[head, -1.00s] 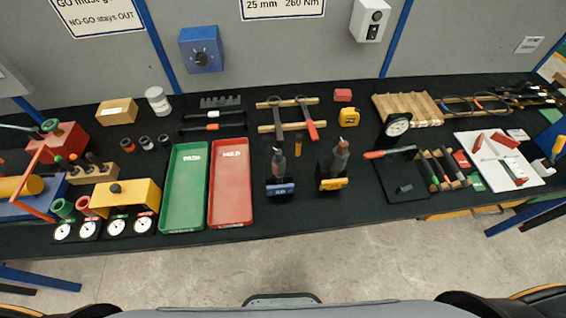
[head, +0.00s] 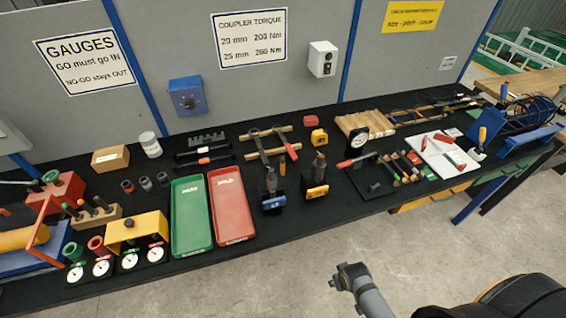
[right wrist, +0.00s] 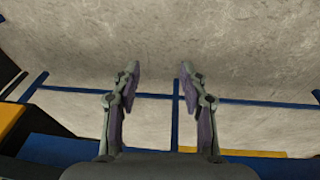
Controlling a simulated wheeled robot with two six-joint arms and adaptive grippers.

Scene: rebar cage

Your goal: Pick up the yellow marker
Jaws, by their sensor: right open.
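A small yellow-orange stick (head: 283,166), which looks like the yellow marker, is on the black bench top between the wooden rack and the two dark tools. It is too small to tell its exact pose. My right gripper (right wrist: 158,72) is open and empty in the right wrist view, with bare concrete floor between and beyond its fingers. The marker does not show in that view. Part of my arm shows at the lower right of the head view, over the floor and apart from the bench. My left gripper is not in view.
A green tray (head: 190,230) and a red tray (head: 231,212) lie left of the marker. A blue-based tool (head: 272,201) and a yellow-based tool (head: 315,189) stand in front of it. A yellow tape measure (head: 319,136) is behind to the right.

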